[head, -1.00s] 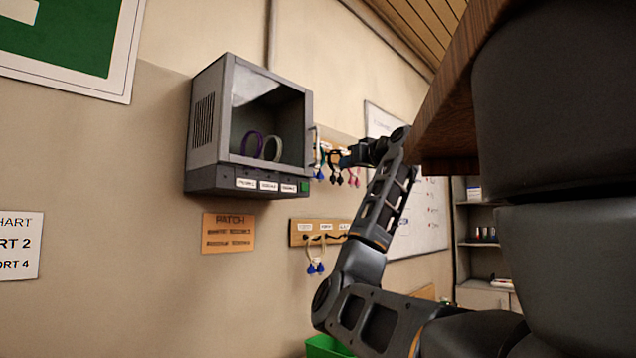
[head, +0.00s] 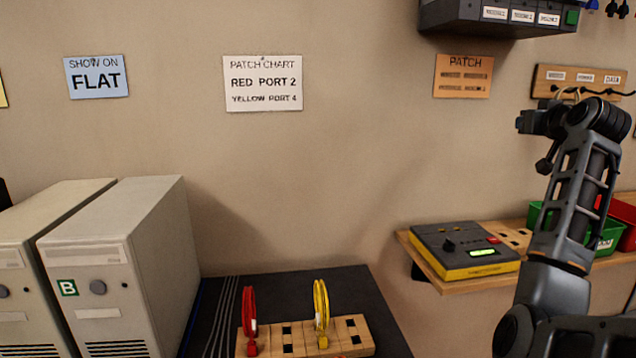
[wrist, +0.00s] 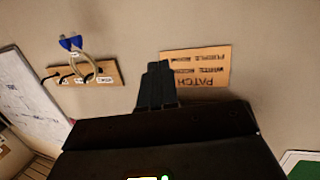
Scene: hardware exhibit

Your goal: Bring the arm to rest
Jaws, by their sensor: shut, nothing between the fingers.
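My arm stands raised at the right of the head view, bent at the elbow. My gripper (head: 528,122) is at its upper end, in front of the wall, below the orange PATCH sign (head: 463,76) and left of the wooden hook board (head: 580,81) in the picture. In the wrist view my gripper's fingers (wrist: 157,84) are together, with nothing between them. The PATCH sign (wrist: 196,67) appears upside down beside them there, and the hook board with a hanging cable is to the left.
Below are a wall shelf (head: 432,270) with a yellow-black tester (head: 465,251) and green and red bins. A dark bench (head: 352,290) carries a wooden block with red and yellow cable loops. Two beige computer towers (head: 125,260) stand at left. A grey display case (head: 490,18) hangs above.

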